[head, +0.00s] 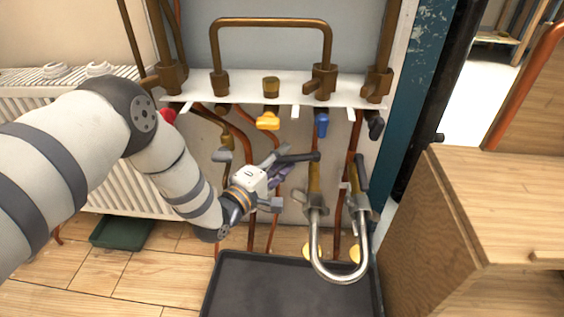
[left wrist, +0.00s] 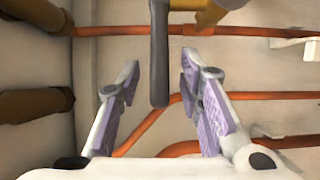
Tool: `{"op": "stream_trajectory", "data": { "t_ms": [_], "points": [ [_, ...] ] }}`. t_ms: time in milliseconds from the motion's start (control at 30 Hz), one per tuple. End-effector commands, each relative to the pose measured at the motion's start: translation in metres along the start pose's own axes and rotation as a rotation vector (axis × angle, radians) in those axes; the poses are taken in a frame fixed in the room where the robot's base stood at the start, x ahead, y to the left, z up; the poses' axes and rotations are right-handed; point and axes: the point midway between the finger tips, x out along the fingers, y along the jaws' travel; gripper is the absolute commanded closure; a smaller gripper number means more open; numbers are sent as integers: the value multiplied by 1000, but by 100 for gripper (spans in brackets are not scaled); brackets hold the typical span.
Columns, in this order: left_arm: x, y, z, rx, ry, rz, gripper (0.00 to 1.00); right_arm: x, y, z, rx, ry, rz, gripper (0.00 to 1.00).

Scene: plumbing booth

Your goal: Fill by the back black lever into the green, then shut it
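My left gripper (head: 280,172) is open, at the pipes below the white shelf. One black lever (head: 298,158) sticks out leftwards from the brass valve (head: 315,180) at the hose's left end, close to the fingers. In the left wrist view a black lever (left wrist: 159,55) reaches down between the open purple-padded fingers (left wrist: 160,78), with a gap on each side. A second black lever (head: 361,172) stands steeply at the hose's right end. A silver looped hose (head: 340,276) joins both valves. No gauge or green zone can be made out. My right gripper is not in view.
Orange (head: 267,121), blue (head: 321,124) and black (head: 375,126) handles hang under the white shelf (head: 290,88). Copper pipes run behind the gripper. A black tray (head: 290,288) lies on the floor. A wooden box (head: 455,225) stands right, a white radiator (head: 120,190) left.

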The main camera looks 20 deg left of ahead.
Motion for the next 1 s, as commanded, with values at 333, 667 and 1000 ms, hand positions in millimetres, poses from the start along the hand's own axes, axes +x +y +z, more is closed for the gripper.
{"op": "stream_trajectory", "data": {
  "t_ms": [333, 667, 1000],
  "points": [
    [0, 1, 0, 0, 0, 1, 100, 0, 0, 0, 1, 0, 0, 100],
    [-8, 6, 10, -6, 128, 4, 100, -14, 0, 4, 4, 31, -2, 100],
    [-12, 1, 14, 0, 222, 2, 100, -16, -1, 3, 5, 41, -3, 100]
  ]
}}
